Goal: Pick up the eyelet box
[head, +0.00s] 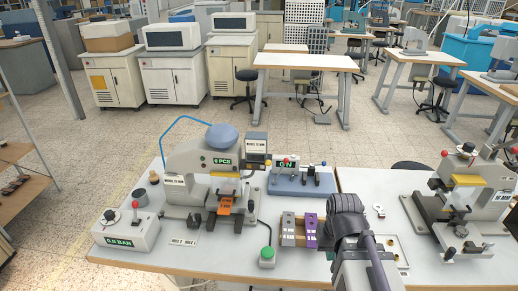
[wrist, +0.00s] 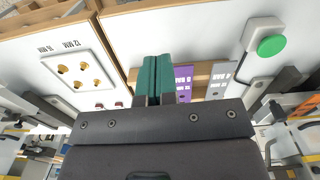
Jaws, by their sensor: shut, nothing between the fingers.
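I cannot tell which of these is the eyelet box, since no label reads clearly. In the head view my arm hides the fingers.
A plate with brass pieces (wrist: 84,72) lies on the table left of my gripper. A green button box (head: 267,257) stands left of the rack. Presses stand on the tables at left (head: 205,160) and right (head: 463,195).

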